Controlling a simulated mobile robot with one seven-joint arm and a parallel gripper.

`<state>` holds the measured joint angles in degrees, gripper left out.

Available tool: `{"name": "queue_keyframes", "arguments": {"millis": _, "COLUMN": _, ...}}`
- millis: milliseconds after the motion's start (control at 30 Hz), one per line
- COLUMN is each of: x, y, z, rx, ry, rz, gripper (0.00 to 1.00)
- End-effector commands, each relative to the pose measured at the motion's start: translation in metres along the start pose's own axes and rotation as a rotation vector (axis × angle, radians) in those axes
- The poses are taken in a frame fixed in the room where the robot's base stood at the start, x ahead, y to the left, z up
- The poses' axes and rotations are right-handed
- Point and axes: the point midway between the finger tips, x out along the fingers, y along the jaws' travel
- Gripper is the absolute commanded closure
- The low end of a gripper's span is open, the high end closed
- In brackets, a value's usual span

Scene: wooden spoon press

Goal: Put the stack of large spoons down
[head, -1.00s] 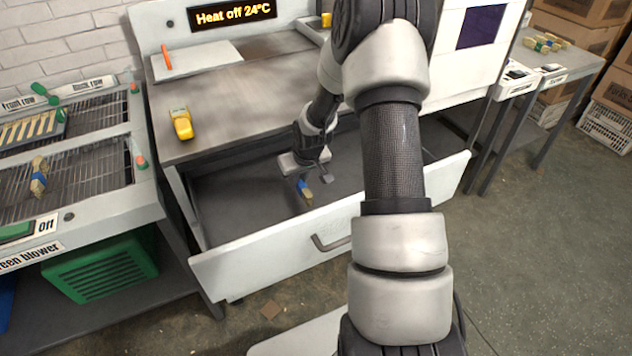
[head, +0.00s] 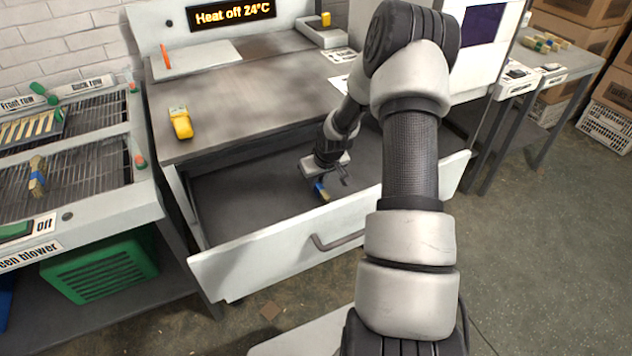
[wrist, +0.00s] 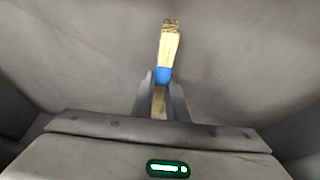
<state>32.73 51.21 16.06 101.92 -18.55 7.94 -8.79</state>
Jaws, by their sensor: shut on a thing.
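A stack of wooden spoons with a blue band (wrist: 164,74) shows in the wrist view, and also in the head view (head: 320,190). My gripper (wrist: 160,98) is shut on it, with one finger on each side just below the blue band. In the head view my gripper (head: 326,178) is inside the open drawer (head: 240,211), toward the right part of the drawer's bare floor. I cannot tell whether the spoons touch the drawer floor. Part of the stack is hidden by the fingers.
The drawer front with its handle (head: 337,241) stands between my base and the gripper. The drawer's left side is empty. A yellow device (head: 181,123) lies on the worktop above.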

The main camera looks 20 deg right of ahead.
Motion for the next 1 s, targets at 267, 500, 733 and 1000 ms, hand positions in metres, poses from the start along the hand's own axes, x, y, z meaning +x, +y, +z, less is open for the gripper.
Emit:
{"name": "queue_keyframes", "arguments": {"millis": 267, "x": 0.002, "y": 0.000, "z": 0.001, "rx": 0.000, "ry": 0.000, "rz": 0.000, "gripper": 0.68}}
{"name": "queue_keyframes", "arguments": {"millis": 500, "x": -0.001, "y": 0.000, "z": -0.001, "rx": 0.000, "ry": 0.000, "rz": 0.000, "gripper": 0.68}}
{"name": "queue_keyframes", "arguments": {"millis": 733, "x": -0.036, "y": 0.001, "z": -0.002, "rx": 0.000, "ry": 0.003, "rz": 0.003, "gripper": 0.68}}
{"name": "queue_keyframes", "arguments": {"millis": 1000, "x": -0.093, "y": 0.001, "z": -0.002, "rx": 0.001, "ry": 0.002, "rz": 0.003, "gripper": 0.68}}
